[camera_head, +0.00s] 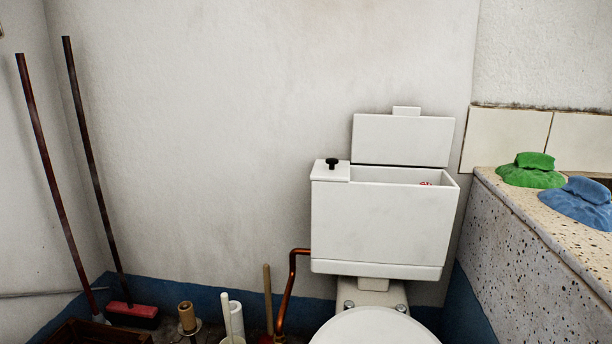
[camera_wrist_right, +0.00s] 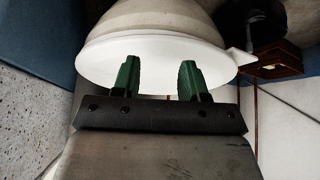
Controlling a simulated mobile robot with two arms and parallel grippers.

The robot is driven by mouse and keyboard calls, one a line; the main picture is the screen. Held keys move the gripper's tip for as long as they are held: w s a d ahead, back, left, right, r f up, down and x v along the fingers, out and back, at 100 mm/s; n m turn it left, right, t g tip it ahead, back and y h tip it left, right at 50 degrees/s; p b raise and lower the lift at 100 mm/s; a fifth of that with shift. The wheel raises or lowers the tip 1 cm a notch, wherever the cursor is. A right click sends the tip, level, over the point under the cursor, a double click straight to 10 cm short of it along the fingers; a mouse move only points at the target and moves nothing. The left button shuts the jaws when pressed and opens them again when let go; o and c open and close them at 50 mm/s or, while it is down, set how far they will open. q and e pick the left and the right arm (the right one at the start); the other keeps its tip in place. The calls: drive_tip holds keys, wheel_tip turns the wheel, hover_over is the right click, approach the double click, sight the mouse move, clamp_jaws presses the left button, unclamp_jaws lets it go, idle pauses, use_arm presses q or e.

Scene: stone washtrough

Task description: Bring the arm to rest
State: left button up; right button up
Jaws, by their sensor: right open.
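My right gripper (camera_wrist_right: 159,62) shows in the right wrist view, its two green fingers apart with nothing between them. The white toilet seat or lid (camera_wrist_right: 160,82) lies beyond the fingertips in that view; I cannot tell the exact gap. Neither gripper shows in the head view, and my left gripper is in no view.
A white cistern (camera_head: 378,225) is open on top, its lid (camera_head: 403,140) upright behind, something red inside. The toilet (camera_head: 374,328) is below. A stone trough (camera_head: 535,230) at right bears green (camera_head: 532,172) and blue (camera_head: 582,203) cloths. Brooms (camera_head: 50,170) lean at left.

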use_arm(q)
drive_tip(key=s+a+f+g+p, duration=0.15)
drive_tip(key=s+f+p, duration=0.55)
drive_tip(key=p, duration=1.6)
use_arm(e)
drive_tip(key=s+d+f+g, duration=0.2)
drive_tip(key=s+f+g, duration=0.2)
drive_tip(key=s+f, duration=0.5)
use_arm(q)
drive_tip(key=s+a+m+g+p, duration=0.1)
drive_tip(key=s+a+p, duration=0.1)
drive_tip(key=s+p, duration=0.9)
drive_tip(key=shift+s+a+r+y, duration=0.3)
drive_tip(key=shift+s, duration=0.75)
use_arm(e)
drive_tip(key=s+d+g, duration=0.1)
drive_tip(key=s+d, duration=0.1)
drive_tip(key=s, duration=1)
drive_tip(key=shift+s+f+h, duration=0.15)
drive_tip(key=shift+f+h, duration=0.1)
drive_tip(key=shift+h, duration=0.15)
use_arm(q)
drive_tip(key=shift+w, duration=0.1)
use_arm(e)
drive_tip(key=shift+f, duration=0.1)
